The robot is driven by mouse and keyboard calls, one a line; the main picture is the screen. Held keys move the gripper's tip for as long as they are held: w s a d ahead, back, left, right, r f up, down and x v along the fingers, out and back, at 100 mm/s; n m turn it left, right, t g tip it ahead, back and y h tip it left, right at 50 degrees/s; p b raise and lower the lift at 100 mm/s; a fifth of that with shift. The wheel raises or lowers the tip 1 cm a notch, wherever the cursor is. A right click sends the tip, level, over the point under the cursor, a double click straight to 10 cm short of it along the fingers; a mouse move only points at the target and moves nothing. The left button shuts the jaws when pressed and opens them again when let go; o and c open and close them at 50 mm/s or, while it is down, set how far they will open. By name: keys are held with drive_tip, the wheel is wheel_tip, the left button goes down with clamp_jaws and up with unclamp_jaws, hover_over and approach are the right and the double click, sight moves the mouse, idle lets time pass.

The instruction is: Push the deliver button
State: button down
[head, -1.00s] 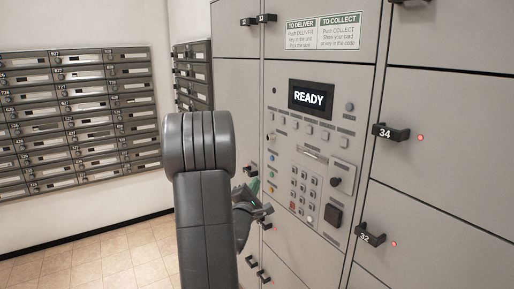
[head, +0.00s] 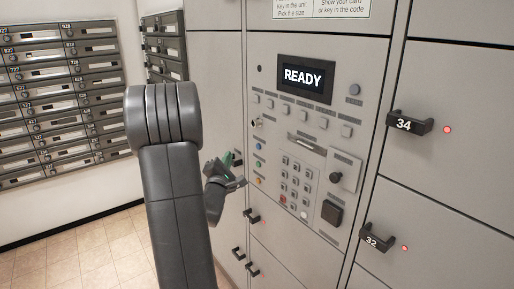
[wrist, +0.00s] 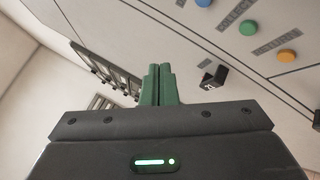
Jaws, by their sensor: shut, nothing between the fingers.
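The locker control panel (head: 315,115) carries a column of small round coloured buttons on its left side. The blue button (head: 259,146) is on top, the green button (head: 257,163) below it, and the orange button (head: 259,180) lowest. My forearm hides part of the gripper.
A READY screen (head: 304,77), a keypad (head: 295,180) and a dark square block (head: 331,213) are on the panel. Locker handles 34 (head: 410,124) and 32 (head: 377,239) stick out at right. Mailboxes (head: 65,95) line the left wall. Tiled floor is clear at lower left.

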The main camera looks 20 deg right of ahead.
approach(255, 142)
drive_tip(key=w+r, duration=0.1)
drive_tip(key=w, duration=0.2)
drive_tip(key=shift+w+d+r, duration=0.15)
drive_tip(key=shift+w+d, duration=0.2)
drive_tip(key=shift+d, duration=0.1)
idle(1.8)
drive_tip(key=shift+w+d+b, duration=0.1)
drive_tip(key=shift+d+b, duration=0.2)
drive_tip(key=shift+b, duration=0.2)
drive_tip(key=shift+w+d, duration=0.15)
drive_tip(key=shift+d, duration=0.2)
idle(0.6)
drive_tip(key=shift+a+b, duration=0.1)
drive_tip(key=shift+b, duration=0.25)
drive_tip(key=shift+s+a, duration=0.3)
drive_tip(key=shift+a, duration=0.35)
drive_tip(key=shift+s+a+b, duration=0.2)
drive_tip(key=shift+s+a, duration=0.1)
drive_tip(key=shift+a, duration=0.5)
drive_tip(key=shift+s+a+b, duration=0.15)
drive_tip(key=shift+s+a, duration=0.15)
drive_tip(key=shift+a, duration=0.45)
drive_tip(key=shift+s+a+b, duration=0.2)
drive_tip(key=shift+s+a, duration=0.05)
drive_tip(key=shift+a, duration=0.55)
